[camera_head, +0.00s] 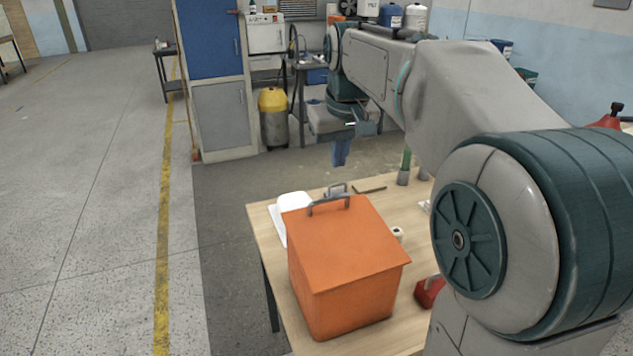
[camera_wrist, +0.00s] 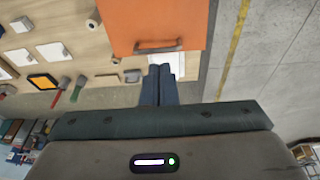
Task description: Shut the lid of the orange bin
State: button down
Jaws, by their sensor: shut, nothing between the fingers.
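The orange bin (camera_head: 345,312) stands on the wooden table. Its lid (camera_head: 345,245) slopes over the top and lies along the visible walls with no gap that I can see; its far edge is hidden. A grey handle (camera_head: 328,204) sits near the far end of the lid. In the wrist view the orange surface (camera_wrist: 150,20) and the handle (camera_wrist: 158,47) are just beyond my fingertips. My gripper (camera_head: 340,160) is shut and empty, pointing down beyond the bin's far side. Its blue fingers also show in the wrist view (camera_wrist: 161,72), apart from the handle.
The table (camera_head: 265,225) carries a white item (camera_head: 293,203) left of the bin, a red object (camera_head: 429,291) at its right, and small tools behind. A blue-and-grey cabinet (camera_head: 215,80) and a yellow canister (camera_head: 273,115) stand farther back. Open floor lies left.

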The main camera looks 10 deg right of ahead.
jog(key=w+b, duration=0.1)
jog(key=w, duration=0.4)
send_over(332, 200)
jog(key=shift+y, duration=0.3)
notch_tip(332, 200, down, 12)
jog(key=shift+a+r, duration=0.1)
jog(key=shift+a, duration=0.05)
jog(key=shift+f, duration=0.8)
